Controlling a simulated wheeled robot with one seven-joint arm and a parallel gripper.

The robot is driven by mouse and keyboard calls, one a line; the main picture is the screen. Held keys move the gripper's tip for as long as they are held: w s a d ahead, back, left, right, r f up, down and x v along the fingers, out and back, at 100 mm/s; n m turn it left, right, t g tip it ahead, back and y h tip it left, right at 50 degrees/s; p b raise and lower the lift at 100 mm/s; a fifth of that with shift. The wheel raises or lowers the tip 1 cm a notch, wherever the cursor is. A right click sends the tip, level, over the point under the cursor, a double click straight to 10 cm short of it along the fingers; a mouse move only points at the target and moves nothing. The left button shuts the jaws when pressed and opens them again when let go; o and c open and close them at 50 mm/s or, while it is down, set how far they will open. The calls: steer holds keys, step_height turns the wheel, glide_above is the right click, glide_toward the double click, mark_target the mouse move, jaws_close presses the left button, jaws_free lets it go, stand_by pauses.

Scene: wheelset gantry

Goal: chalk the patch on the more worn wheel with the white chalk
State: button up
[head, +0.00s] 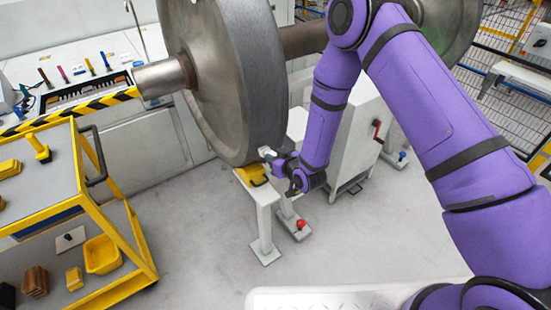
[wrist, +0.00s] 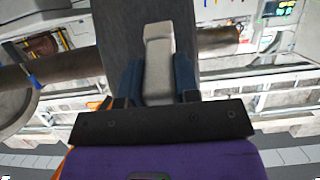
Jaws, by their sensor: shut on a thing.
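The near wheel (head: 243,85) is a large grey disc on an axle, at the top centre of the head view. The second wheel (head: 455,30) is partly behind my arm at the top right. My gripper (head: 271,158) is at the lower right edge of the near wheel's rim. In the wrist view its blue fingers are shut on a pale, blocky chalk (wrist: 158,65). The chalk points at the dark wheel rim (wrist: 120,25); I cannot tell whether it touches. No chalk patch shows on either wheel, and I cannot tell which is more worn.
A grey stand with a yellow top (head: 250,174) is under the near wheel. A yellow-framed cart (head: 95,190) with tools and bins stands at left. A bench with coloured sticks (head: 75,72) is behind. A grey cabinet (head: 350,135) stands right of the gripper. The front floor is clear.

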steer(key=shift+r, duration=0.1)
steer(key=shift+s+d+r, duration=0.2)
steer(key=shift+s+r, duration=0.05)
steer(key=shift+r, duration=0.85)
steer(key=shift+s+d+r, duration=0.15)
steer(key=shift+s+r, duration=0.15)
steer(key=shift+r, duration=0.75)
steer(key=shift+s+d+r, duration=0.2)
steer(key=shift+s+r, duration=0.05)
steer(key=shift+r, duration=0.85)
steer(key=shift+w+a+f, duration=0.1)
steer(key=shift+w+f, duration=0.05)
steer(key=shift+f, duration=0.4)
steer(key=shift+w+a+f, duration=0.15)
steer(key=shift+w+f, duration=0.05)
steer(key=shift+f, duration=0.4)
steer(key=shift+w+a+f, duration=0.1)
steer(key=shift+w+f, duration=0.05)
steer(key=shift+f, duration=0.4)
